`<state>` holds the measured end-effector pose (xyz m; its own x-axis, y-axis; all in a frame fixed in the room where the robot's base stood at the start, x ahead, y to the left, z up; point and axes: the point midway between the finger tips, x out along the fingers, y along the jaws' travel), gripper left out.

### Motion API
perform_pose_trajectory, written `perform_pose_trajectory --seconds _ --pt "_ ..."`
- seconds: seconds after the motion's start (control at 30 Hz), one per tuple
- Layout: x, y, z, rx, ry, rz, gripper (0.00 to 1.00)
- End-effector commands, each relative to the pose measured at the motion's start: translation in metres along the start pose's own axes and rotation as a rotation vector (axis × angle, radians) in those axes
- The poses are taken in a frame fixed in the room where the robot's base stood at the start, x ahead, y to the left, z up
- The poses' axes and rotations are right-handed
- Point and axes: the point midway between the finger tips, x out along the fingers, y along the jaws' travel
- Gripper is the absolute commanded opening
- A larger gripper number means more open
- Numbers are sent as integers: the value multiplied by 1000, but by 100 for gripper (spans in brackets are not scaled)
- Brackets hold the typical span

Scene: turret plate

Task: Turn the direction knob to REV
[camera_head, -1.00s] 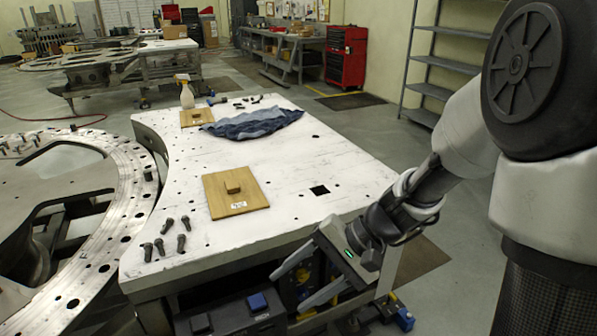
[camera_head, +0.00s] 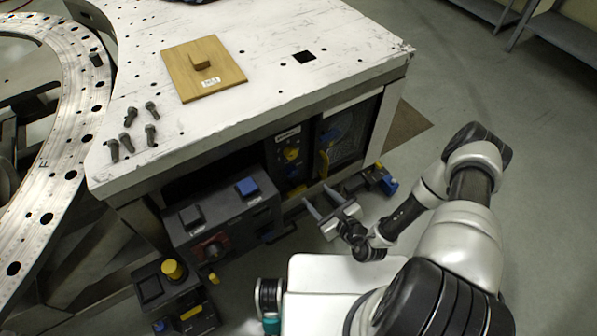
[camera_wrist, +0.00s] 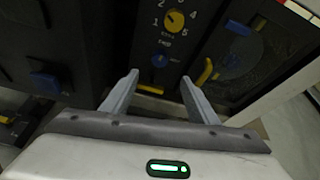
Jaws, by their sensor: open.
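A dark control panel (camera_head: 282,160) sits under the white table. It carries a yellow dial knob (camera_wrist: 173,20) ringed by numbers, with a small blue knob (camera_wrist: 160,62) below it. Small lettering lies between the two knobs, too blurred to read surely; I cannot tell for certain which knob is the direction knob or where it points. My gripper (camera_head: 320,198) is open and empty, low in front of the panel. In the wrist view its fingertips (camera_wrist: 159,80) point at the panel and straddle the line of the blue knob, apparently without contact.
A yellow handle (camera_wrist: 204,72) and a blue handle (camera_wrist: 238,28) are right of the panel. A dark box with a blue button (camera_head: 247,187) stands left. A smaller box with a yellow button (camera_head: 172,269) is nearer. The white table (camera_head: 130,65) overhangs the panel. Floor at right is clear.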

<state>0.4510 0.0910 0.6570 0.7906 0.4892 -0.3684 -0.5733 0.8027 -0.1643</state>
Motion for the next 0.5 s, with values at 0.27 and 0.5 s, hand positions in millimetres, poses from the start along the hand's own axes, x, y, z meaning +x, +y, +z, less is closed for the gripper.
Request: perform_pose_trajectory --seconds 0.27,0.5 --pt "26 2 -8 13 13 -13 54" --pt "78 2 -9 12 11 -11 54"
